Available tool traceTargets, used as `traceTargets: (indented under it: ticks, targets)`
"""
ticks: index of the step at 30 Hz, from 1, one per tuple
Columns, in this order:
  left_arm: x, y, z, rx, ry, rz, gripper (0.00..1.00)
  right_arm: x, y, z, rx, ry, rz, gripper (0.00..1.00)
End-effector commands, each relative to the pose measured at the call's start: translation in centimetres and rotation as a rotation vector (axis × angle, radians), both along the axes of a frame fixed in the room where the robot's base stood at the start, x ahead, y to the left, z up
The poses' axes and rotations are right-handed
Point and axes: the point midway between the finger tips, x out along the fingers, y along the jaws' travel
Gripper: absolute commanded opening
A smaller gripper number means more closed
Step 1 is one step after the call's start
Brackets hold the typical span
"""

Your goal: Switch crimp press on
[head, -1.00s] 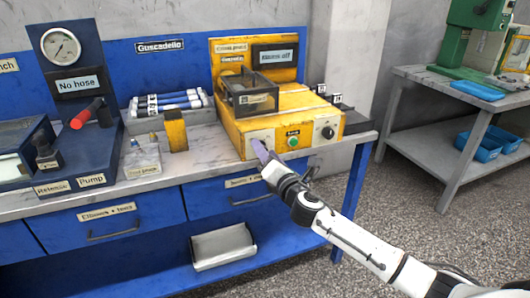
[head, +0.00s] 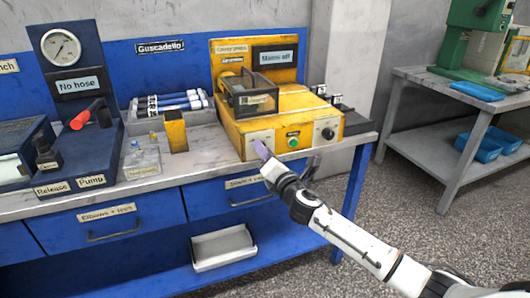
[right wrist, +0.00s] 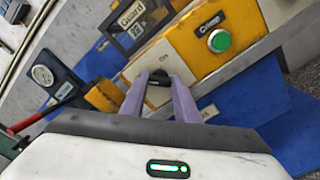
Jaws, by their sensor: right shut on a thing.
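The crimp press is the yellow machine (head: 285,110) at the right end of the blue bench. Its display (head: 275,57) reads "Mains off". Its front carries a pale plate at the left, a green button (head: 293,142) and a black knob (head: 327,133). My right gripper (head: 262,151) is at the left plate, its purple fingers pointing into it. In the right wrist view, the fingers (right wrist: 159,82) are shut on a small dark switch (right wrist: 158,96) on that plate. The green button (right wrist: 219,41) is beside them. The fingers hide much of the switch. My left gripper is not in view.
A clear guard box (head: 250,92) sits on top of the press. The pump unit (head: 80,140) with a red handle is further left. A grey side table (head: 425,125) stands right.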

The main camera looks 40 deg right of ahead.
Motion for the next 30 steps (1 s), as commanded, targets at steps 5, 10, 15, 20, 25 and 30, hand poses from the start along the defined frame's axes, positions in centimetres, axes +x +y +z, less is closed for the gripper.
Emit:
traceTargets:
  ticks: [5,10,15,20,25,30]
  targets:
    - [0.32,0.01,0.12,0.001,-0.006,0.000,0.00,-0.02,0.04,-0.07,0.099,-0.023,-0.001,0.06]
    - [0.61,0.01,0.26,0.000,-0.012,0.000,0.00,-0.03,0.04,-0.07,0.239,-0.057,-0.001,0.06]
    - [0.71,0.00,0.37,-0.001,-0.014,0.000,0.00,-0.02,0.04,-0.05,0.396,-0.094,-0.001,0.06]
    - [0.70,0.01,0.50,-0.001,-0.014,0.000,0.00,-0.02,-0.01,-0.01,0.546,-0.130,-0.002,0.06]
    - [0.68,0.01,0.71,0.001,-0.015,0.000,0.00,-0.03,0.02,-0.03,0.703,-0.167,-0.001,0.06]
    - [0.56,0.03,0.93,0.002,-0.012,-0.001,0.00,-0.03,0.03,-0.01,0.860,-0.205,-0.001,0.06]
